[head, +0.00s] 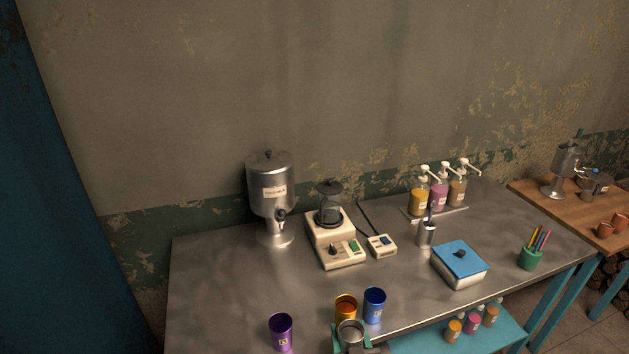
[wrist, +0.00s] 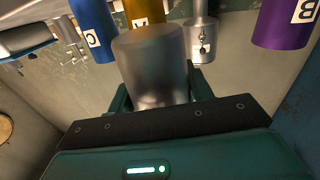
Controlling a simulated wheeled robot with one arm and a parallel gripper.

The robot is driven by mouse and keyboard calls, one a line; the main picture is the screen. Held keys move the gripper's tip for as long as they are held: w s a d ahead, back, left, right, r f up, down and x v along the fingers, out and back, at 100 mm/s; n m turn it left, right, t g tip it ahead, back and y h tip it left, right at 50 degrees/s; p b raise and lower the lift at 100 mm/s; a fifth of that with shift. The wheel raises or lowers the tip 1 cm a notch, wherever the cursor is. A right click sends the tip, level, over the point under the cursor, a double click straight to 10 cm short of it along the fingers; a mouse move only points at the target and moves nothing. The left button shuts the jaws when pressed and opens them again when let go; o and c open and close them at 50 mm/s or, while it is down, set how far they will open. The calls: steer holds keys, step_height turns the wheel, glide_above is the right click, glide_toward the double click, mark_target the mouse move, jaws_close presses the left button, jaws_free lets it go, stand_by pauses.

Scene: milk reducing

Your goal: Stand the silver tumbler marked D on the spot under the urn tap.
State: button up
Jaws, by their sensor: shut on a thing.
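The silver tumbler (head: 350,331) is held in my gripper (head: 352,346) at the near edge of the table in the head view. In the wrist view the tumbler (wrist: 150,65) sits between the teal fingers (wrist: 160,98), and the gripper is shut on it. No letter shows on its visible side. The silver urn (head: 271,185) stands at the back left of the table, with its dark tap (head: 281,215) facing the front. The urn also shows in the wrist view (wrist: 200,40). The spot under the tap looks empty, well away from my gripper.
An orange tumbler (head: 346,306) and a blue tumbler (head: 374,304) stand just behind the held one; a purple tumbler (head: 281,331) stands left. A cream appliance (head: 335,240) is right of the urn. Bare table (head: 215,280) lies to the front left of the urn.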

steer(key=d+f+m+h, duration=0.1)
steer(key=d+f, duration=0.5)
steer(key=d, duration=0.3)
steer(key=shift+d+f+h, duration=0.35)
steer(key=shift+f+h, duration=0.05)
steer(key=shift+n+y, duration=0.5)
steer(key=shift+y, duration=0.4)
steer(key=a+r, duration=0.2)
steer(key=a, duration=0.1)
steer(key=a+r, duration=0.2)
steer(key=a, duration=0.1)
steer(key=a+r, duration=0.3)
steer(key=a, duration=0.1)
steer(key=s+a+r, duration=0.5)
steer(key=a+r, duration=0.3)
steer(key=shift+s+r, duration=0.25)
steer(key=shift+s, duration=0.15)
